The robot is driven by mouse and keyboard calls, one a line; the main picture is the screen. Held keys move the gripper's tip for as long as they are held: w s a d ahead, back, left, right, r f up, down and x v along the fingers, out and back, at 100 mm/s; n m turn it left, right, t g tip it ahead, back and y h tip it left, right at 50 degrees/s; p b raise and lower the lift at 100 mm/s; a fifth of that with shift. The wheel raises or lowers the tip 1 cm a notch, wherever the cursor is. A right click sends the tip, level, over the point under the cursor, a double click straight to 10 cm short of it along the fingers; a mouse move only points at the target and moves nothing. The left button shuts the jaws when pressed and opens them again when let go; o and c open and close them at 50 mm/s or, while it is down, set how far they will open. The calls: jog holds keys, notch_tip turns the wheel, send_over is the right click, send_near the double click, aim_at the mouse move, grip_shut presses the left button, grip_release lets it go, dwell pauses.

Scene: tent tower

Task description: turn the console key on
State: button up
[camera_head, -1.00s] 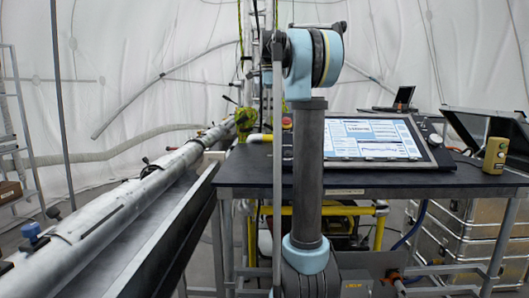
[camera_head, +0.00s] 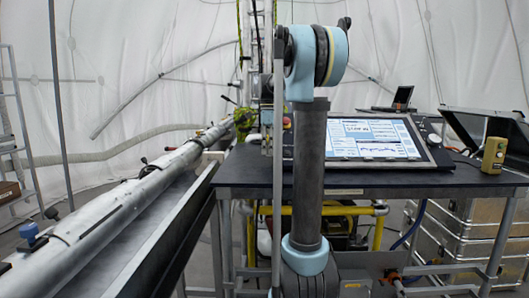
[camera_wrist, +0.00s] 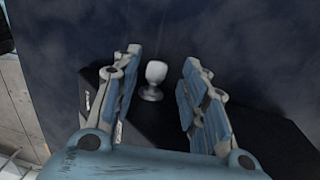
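The console (camera_head: 440,155) stands on the dark table and has a lit tilted screen (camera_head: 372,138). A red button (camera_head: 287,122) shows at its left side, partly behind my arm. In the wrist view, a small pale knob-like piece (camera_wrist: 154,72) stands on a round silver base on a black surface. It looks like the key, but I cannot tell its on or off position. My gripper (camera_wrist: 163,58) is open, with one finger on each side of this piece and gaps between. In the head view my gripper is hidden by my arm.
The dark table (camera_head: 420,180) holds a yellow handheld device (camera_head: 494,155) at the right. A long metal tube (camera_head: 110,205) lies along the left. Metal cases (camera_head: 465,230) stand below right. A black open lid or screen (camera_head: 475,128) rises behind the handheld device.

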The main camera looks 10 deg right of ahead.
jog(key=shift+f, duration=0.5)
grip_shut()
jog(key=shift+s+r, duration=0.1)
jog(key=shift+s, duration=0.05)
jog(key=shift+t, duration=0.7)
